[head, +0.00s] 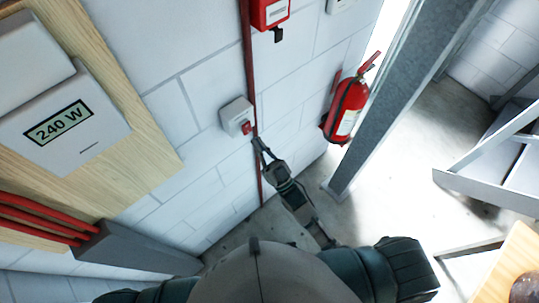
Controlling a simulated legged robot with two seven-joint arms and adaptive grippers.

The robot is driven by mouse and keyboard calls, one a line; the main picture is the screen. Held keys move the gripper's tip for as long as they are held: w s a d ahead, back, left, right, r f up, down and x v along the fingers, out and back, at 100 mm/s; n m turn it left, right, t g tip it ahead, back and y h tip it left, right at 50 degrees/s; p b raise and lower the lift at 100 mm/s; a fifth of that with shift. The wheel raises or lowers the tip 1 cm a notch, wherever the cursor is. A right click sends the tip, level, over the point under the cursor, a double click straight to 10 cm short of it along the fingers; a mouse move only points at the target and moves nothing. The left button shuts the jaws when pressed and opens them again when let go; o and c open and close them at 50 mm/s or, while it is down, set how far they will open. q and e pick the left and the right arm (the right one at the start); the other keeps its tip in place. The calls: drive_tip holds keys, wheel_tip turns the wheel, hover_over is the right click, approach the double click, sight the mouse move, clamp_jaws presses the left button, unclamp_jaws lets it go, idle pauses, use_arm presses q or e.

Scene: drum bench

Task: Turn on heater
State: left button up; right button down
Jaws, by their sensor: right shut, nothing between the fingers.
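A small light-grey switch box (233,112) is fixed to the white block wall, with a red switch (246,128) on its lower right corner. My right gripper (257,141) is shut and empty, its fingertips just below and right of the red switch. I cannot tell whether they touch it. No part is clearly marked as the heater. My left gripper is out of view.
A red pipe (248,60) runs down the wall beside the switch box. A red fire extinguisher (346,108) hangs to the right, before a grey steel post (385,90). A red box (269,12) is above. Grey trunking (135,250) runs along the lower left.

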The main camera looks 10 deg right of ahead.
drive_tip(key=shift+w+a+f, duration=0.1)
drive_tip(key=shift+w+a, duration=0.15)
drive_tip(key=shift+w, duration=0.2)
drive_tip(key=shift+w+a+f, duration=0.1)
drive_tip(key=shift+w+a, duration=0.15)
drive_tip(key=shift+w, duration=0.2)
drive_tip(key=shift+w+a+f+b, duration=0.1)
drive_tip(key=shift+w+f+b, duration=0.15)
drive_tip(key=shift+b, duration=0.6)
drive_tip(key=shift+t, duration=0.3)
drive_tip(key=shift+r, duration=0.2)
